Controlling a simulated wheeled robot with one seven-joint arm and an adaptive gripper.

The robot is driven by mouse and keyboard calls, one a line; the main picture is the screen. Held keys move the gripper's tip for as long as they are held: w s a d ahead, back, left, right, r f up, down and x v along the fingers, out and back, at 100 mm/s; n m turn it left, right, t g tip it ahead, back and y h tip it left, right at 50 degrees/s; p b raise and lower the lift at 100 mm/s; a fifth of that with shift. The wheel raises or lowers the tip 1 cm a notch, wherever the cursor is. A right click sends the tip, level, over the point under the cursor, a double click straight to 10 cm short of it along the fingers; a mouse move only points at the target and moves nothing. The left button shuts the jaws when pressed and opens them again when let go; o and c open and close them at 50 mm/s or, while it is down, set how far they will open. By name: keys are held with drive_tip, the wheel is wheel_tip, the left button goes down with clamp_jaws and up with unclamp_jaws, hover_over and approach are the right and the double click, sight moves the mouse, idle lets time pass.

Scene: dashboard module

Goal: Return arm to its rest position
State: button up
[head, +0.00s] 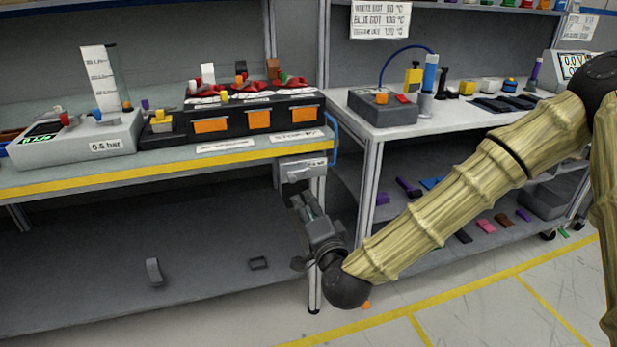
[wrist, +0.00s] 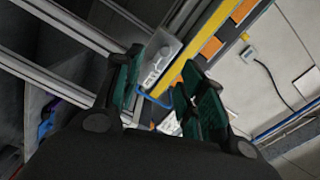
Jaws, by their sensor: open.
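My arm (head: 440,205) reaches in from the right in the head view, with its wood-like links bent down to the left. My gripper (head: 309,212) is at its end, in front of the corner leg of the left bench and below the grey box (head: 300,170) on the bench's edge. In the wrist view my gripper (wrist: 158,85) has its two green-padded fingers apart with nothing held between them. The grey box (wrist: 160,58) shows beyond the fingertips there. Whether the fingers touch the box is not clear.
The left bench (head: 150,171) has a yellow front edge and carries a dark module (head: 255,115) with orange labels. The right bench (head: 450,117) holds a grey box with a blue hose. A lower shelf (head: 90,270) lies left of my gripper. Open floor (head: 500,310) lies at lower right.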

drive_tip(key=s+d+f+n+g, duration=0.25)
drive_tip(key=s+f, duration=0.25)
drive_tip(key=f, duration=0.5)
drive_tip(key=s+d+f+n+g+h, duration=0.15)
drive_tip(key=s+f+g, duration=0.35)
drive_tip(key=f, duration=0.6)
drive_tip(key=s+d+f+n+g, duration=0.25)
drive_tip(key=s+f, duration=0.35)
drive_tip(key=f, duration=0.4)
drive_tip(key=s+d+f+n+g+h, duration=0.2)
drive_tip(key=s+d+f+g, duration=0.1)
drive_tip(key=s+d+f, duration=0.6)
drive_tip(key=s+d+f+n+g+h, duration=0.3)
drive_tip(key=s+d, duration=0.5)
drive_tip(key=s, duration=0.6)
wheel_tip(320, 180, up, 20)
drive_tip(key=m+g+p, duration=0.1)
drive_tip(key=p, duration=2)
drive_tip(key=shift+w+y, duration=0.3)
drive_tip(key=shift+y, duration=0.15)
